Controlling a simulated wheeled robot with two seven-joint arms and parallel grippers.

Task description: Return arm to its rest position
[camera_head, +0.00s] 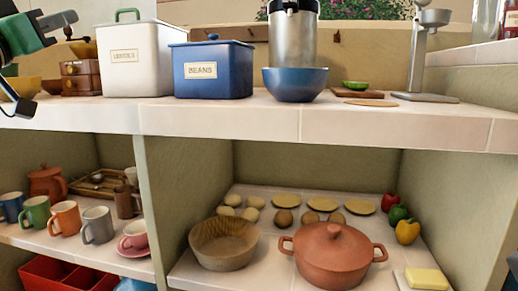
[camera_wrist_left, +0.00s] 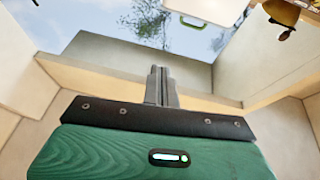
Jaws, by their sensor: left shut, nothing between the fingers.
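My left gripper (camera_head: 66,18) is in the upper left corner of the head view, above the counter and left of the white canister. Its green body is partly cut off by the picture edge. In the left wrist view its two dark fingers (camera_wrist_left: 158,86) are together with nothing between them, beyond the green housing. My right gripper does not show in either view.
The white canister (camera_head: 130,65) and blue BEANS box (camera_head: 212,80) stand on the counter (camera_head: 250,118). A blue bowl (camera_head: 295,85) is to their right. A small wooden drawer box (camera_head: 80,78) stands below the gripper. Mugs, a basket (camera_head: 223,245) and a pot (camera_head: 333,257) fill the shelves below.

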